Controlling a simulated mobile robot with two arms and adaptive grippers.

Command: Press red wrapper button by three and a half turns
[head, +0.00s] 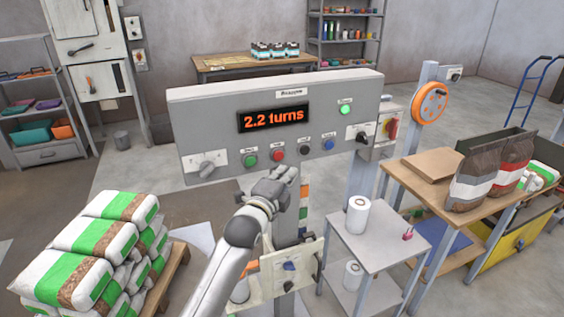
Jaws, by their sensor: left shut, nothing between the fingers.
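A grey control panel (220,120) stands in front of me, and its display (274,117) reads "2.2 turns" in orange. Below the display is a row of buttons: green (250,160), red (278,154), a dark one (304,149) and a blue one (329,144). Their small labels are too blurred to read. My left gripper (286,173) is shut and empty, just below the red button in the picture. I cannot tell whether it touches the panel. The red button is uncovered. My right gripper is out of view.
A grey knob (206,168) and a lit green lamp (345,109) are also on the panel. Stacked bags (105,240) stand at left. A small table (380,245) with white rolls and a wooden bench (425,170) with filled bags stand at right.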

